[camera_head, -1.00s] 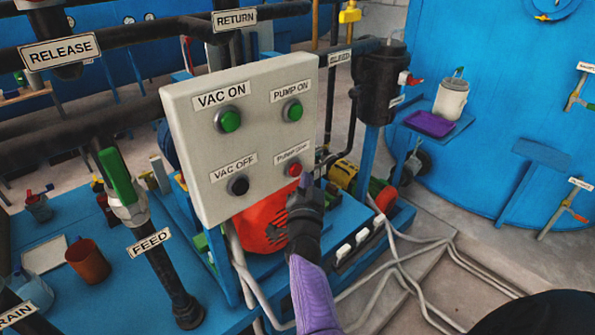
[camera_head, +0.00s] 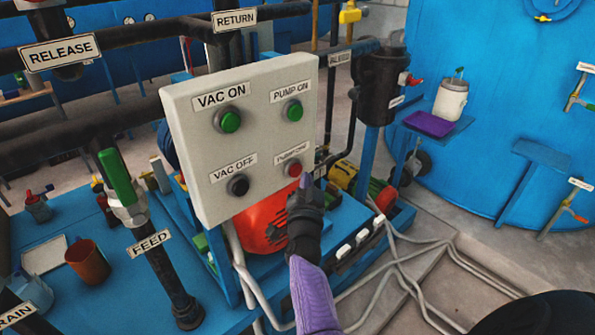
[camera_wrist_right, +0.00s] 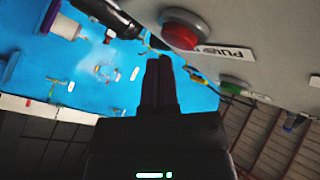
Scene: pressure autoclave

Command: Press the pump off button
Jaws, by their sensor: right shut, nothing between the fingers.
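The light grey control panel (camera_head: 262,140) has two green buttons on top, a black VAC OFF button (camera_head: 238,185) at lower left and a red button (camera_head: 293,169) at lower right. The label above the red button is too blurred to read in the head view. My right gripper (camera_head: 306,181) is shut and empty, its tip just below and right of the red button. In the right wrist view the shut fingers (camera_wrist_right: 158,68) stand beside the red button (camera_wrist_right: 182,30), with a visible gap. My left gripper is not in view.
The green PUMP ON button (camera_head: 294,111) is above the red one. An orange-red motor (camera_head: 264,222) lies below the panel. A FEED pipe with a green-handled valve (camera_head: 118,178) stands to the left. White hoses (camera_head: 400,265) run along the floor at right.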

